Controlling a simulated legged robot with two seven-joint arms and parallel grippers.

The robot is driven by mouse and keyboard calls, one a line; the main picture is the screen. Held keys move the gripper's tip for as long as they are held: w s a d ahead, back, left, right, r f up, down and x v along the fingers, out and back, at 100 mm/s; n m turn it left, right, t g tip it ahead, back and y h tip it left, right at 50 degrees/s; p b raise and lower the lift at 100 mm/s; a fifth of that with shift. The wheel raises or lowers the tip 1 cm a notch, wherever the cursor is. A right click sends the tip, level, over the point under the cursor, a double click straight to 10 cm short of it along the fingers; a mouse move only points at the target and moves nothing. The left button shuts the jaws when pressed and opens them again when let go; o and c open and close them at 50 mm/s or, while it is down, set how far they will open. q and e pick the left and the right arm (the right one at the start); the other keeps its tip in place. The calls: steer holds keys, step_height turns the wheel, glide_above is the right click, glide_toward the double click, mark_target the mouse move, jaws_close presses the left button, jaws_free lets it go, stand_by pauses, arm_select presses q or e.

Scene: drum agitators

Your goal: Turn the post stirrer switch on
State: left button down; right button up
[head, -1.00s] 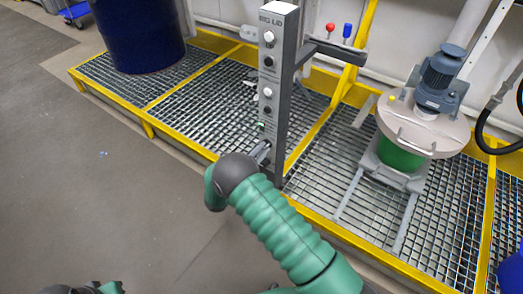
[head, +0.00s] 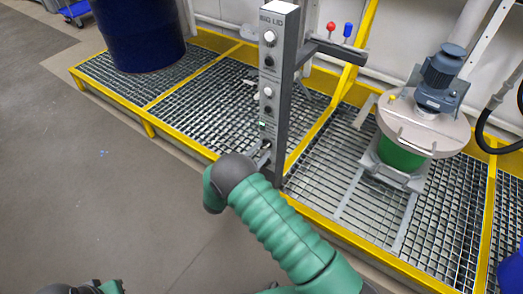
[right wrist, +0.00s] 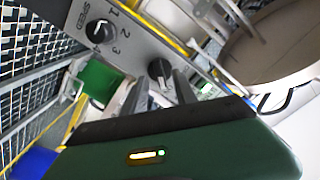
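The grey post (head: 281,90) stands upright at the grating's front edge, with "BIG LID" near its top and white and black knobs down its face. In the right wrist view, a black switch knob (right wrist: 160,71) sits on the panel beside a larger "SPEED" dial (right wrist: 101,31) numbered 1, 2, 3. My right gripper (head: 264,157) is at the lower part of the post. In the right wrist view its two fingers (right wrist: 158,92) are apart, on either side of the black knob; contact is unclear. The head view mostly hides this knob. My left gripper is out of view.
A lidded green drum with a motor (head: 437,82) stands on the grating at right. A dark blue drum (head: 138,35) stands at left. A grey arm (head: 335,50) with red and blue knobs sticks out behind the post. The floor at left is clear.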

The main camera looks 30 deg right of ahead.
steer(key=p+v, duration=0.3)
steer(key=v, duration=1.3)
steer(key=shift+w, duration=0.1)
